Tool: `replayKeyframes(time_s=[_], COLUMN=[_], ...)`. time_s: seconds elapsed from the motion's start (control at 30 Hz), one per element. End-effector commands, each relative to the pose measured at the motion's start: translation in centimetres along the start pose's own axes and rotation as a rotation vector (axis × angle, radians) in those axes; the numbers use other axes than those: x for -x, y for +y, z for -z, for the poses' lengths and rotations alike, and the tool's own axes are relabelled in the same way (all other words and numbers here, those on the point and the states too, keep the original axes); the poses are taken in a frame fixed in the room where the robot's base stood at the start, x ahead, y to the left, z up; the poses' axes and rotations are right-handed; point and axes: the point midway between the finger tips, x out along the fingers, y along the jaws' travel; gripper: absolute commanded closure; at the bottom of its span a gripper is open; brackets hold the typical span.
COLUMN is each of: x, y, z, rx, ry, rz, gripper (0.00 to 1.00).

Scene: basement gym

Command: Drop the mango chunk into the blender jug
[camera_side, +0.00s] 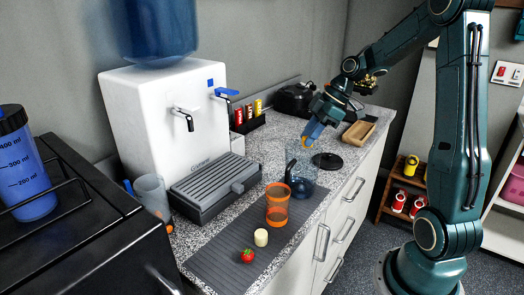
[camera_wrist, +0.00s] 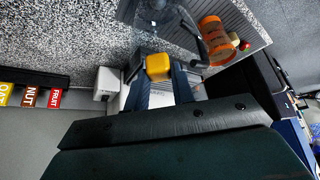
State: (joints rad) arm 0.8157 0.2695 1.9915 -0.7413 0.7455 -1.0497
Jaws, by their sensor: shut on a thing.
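The mango chunk (camera_wrist: 157,66) is a yellow-orange block held between the fingertips of my gripper (camera_wrist: 160,77) in the wrist view. In the side view the chunk (camera_side: 305,141) shows as a small orange spot at the tips of my gripper (camera_side: 310,132). The blender jug (camera_side: 302,180) is clear, bluish and upright on the counter, with a dark handle. The held chunk is above the jug's height, close to its rim in the picture. Whether it is straight over the opening I cannot tell. The jug (camera_wrist: 150,16) is cut off at the top of the wrist view.
An orange cup (camera_side: 277,208), a pale cylindrical piece (camera_side: 261,237) and a red fruit (camera_side: 247,255) stand on the grey mat (camera_side: 215,262). A black lid (camera_side: 327,161) lies beyond the jug. A white dispenser (camera_side: 150,110) stands left; a wooden tray (camera_side: 359,132) lies behind.

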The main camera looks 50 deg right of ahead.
Motion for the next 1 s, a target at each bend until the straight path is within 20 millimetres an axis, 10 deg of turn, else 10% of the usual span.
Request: replayKeyframes(time_s=[0.23,0.27,0.4,1.0], x=[-0.1,-0.1,-0.1,1.8], y=[0.0,0.0,0.0,0.1], z=[0.0,0.0,0.0,0.0], rx=[0.000,0.000,0.000,-0.001], ry=[0.000,0.000,0.000,0.001], rz=[0.001,0.001,0.001,-0.002], gripper=[0.97,0.72,0.50,0.50])
